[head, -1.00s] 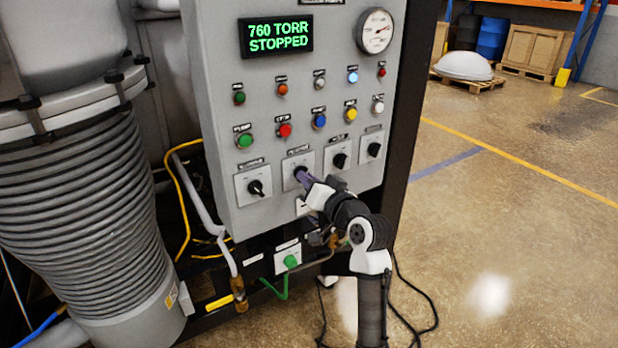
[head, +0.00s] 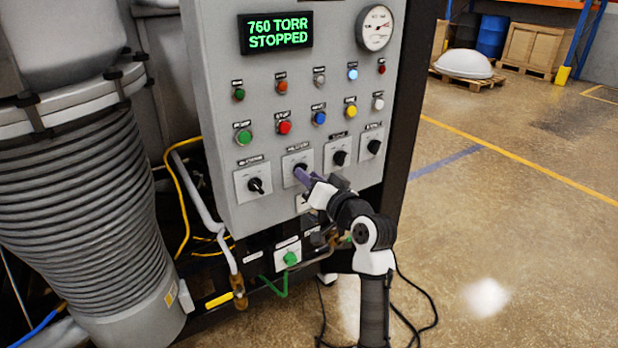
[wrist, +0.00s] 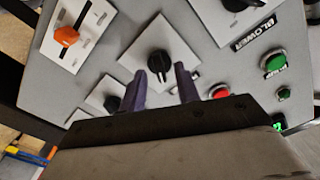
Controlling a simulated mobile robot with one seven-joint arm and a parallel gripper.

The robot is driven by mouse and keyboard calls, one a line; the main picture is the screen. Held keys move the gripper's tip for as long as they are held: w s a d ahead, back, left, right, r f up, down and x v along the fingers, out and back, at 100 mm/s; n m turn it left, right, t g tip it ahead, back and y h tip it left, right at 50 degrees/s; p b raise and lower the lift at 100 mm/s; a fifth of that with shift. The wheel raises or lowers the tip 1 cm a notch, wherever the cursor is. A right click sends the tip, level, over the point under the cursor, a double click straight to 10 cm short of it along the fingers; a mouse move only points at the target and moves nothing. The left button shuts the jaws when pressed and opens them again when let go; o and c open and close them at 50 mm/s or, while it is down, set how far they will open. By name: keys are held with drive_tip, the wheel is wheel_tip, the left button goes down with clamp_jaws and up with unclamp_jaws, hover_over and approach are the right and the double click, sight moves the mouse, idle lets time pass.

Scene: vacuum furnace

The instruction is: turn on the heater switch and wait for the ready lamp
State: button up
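The grey control panel (head: 225,110) carries a row of black rotary switches on white plates. My gripper (head: 304,178) is at the second switch from the left (head: 300,168). In the wrist view this black knob (wrist: 160,64) lies between the two purple fingers of my gripper (wrist: 160,76), with a gap visible on both sides. The fingers are open; contact with the knob is not visible. The switch's label is too blurred to read, so I cannot confirm it is the heater switch. Small lamps (head: 281,87) sit in a row above the buttons; I cannot tell which is the ready lamp.
The display (head: 275,34) reads 760 TORR STOPPED. A switch labelled BLOWER (wrist: 238,4) and an orange-handled switch (wrist: 66,36) flank the knob in the wrist view. Push buttons (head: 285,127) sit above the switches.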

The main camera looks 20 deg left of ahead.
drive_tip(key=b+v, duration=0.3)
drive_tip(key=v, duration=1)
drive_tip(key=shift+b, duration=0.3)
drive_tip(key=shift+a, duration=0.1)
